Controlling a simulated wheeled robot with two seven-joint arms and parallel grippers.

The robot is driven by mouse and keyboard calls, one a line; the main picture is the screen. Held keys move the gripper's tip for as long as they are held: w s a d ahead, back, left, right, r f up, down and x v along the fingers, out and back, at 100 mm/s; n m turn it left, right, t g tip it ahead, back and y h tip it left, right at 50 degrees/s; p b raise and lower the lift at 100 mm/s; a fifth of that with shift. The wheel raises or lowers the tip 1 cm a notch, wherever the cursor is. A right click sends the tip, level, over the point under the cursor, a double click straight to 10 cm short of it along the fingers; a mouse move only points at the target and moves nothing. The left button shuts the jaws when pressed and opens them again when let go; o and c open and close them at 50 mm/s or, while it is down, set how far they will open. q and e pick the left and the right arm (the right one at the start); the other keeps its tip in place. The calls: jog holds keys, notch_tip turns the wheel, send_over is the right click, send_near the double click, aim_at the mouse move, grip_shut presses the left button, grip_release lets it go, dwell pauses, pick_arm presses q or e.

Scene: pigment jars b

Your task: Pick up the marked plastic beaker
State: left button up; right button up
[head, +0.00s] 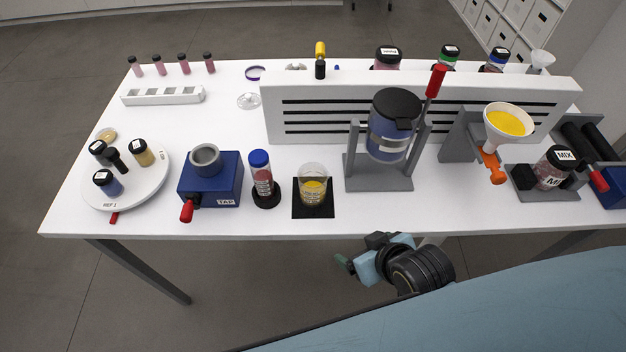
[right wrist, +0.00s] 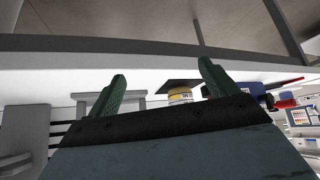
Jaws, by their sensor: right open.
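The marked plastic beaker (head: 313,185) is clear, with yellow contents and markings on its side. It stands upright on a square black mat (head: 301,212) near the table's front edge. In the right wrist view the beaker (right wrist: 180,96) shows small between my fingers, partly cut off by the gripper body. My right gripper (head: 346,263) is open and empty, in front of the table's front edge, below and a little right of the beaker. Its two green fingers are spread apart in the right wrist view (right wrist: 162,78). My left gripper is not in view.
Left of the beaker stand a blue-capped tube (head: 261,178) in a black base and a blue TAP device (head: 212,180). To its right is a grey stand with a blue jar (head: 388,140). A white slotted panel (head: 300,95) rises behind. The turntable (head: 140,193) is at far left.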

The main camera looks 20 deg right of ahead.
jog(key=w+a+r+t+y, duration=0.2)
jog(key=w+a+r+t, duration=0.2)
jog(key=w+r+t, duration=0.2)
send_near(307, 176)
jog(key=shift+w+a+f, duration=0.55)
jog(key=shift+w+a, duration=0.15)
jog(key=shift+d+r+x, duration=0.1)
jog(key=shift+d+x, duration=0.1)
jog(key=shift+x, duration=1.1)
jog(key=shift+d+r+x, duration=0.1)
jog(key=shift+d+x, duration=0.1)
jog(key=shift+x, duration=1.15)
jog(key=shift+w, duration=0.1)
jog(key=c, duration=1.1)
